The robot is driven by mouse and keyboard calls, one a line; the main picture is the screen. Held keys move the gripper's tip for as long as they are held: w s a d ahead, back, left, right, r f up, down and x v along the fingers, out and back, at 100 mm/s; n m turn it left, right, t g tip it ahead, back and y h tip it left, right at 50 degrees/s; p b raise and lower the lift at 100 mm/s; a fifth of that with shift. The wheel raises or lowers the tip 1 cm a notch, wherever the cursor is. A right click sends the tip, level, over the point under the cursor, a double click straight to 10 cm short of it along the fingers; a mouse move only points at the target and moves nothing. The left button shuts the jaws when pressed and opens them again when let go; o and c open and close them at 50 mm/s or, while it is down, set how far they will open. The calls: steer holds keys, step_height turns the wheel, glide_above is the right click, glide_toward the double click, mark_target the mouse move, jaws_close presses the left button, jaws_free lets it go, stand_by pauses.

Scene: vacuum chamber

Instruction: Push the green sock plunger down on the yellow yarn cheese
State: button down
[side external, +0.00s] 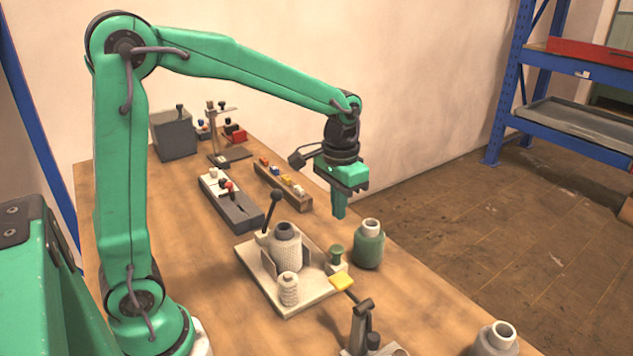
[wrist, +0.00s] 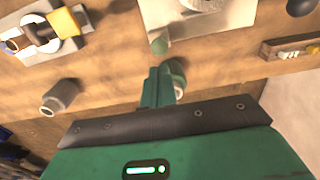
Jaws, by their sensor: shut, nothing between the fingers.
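A green knob-topped plunger (side external: 336,254) stands on a small pale block at the right corner of a light base plate (side external: 318,301). In the wrist view its round green top (wrist: 159,46) shows just beyond my fingertips. A pale ribbed cylinder with a grey neck (side external: 287,250) stands upright on the plate; it does not look yellow. The only clear yellow thing is a block (side external: 341,283) on a lever's end, also in the wrist view (wrist: 70,20). My gripper (side external: 339,214) is shut and empty, pointing down above and apart from the plunger.
A green jar with a pale neck (side external: 369,246) stands close right of the plunger. A grey bottle (side external: 496,340) is at the front right. A black-knobbed lever (side external: 275,198) rises behind the plate. A block rack (side external: 283,187) is further back.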

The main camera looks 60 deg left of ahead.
steer(key=shift+r, duration=1.7)
steer(key=s+r+t, duration=0.2)
steer(key=s+t, duration=0.3)
steer(key=s, duration=1.1)
steer(key=shift+s+a+r+t, duration=0.25)
steer(key=shift+a+r+t, duration=0.05)
steer(key=shift+r, duration=0.1)
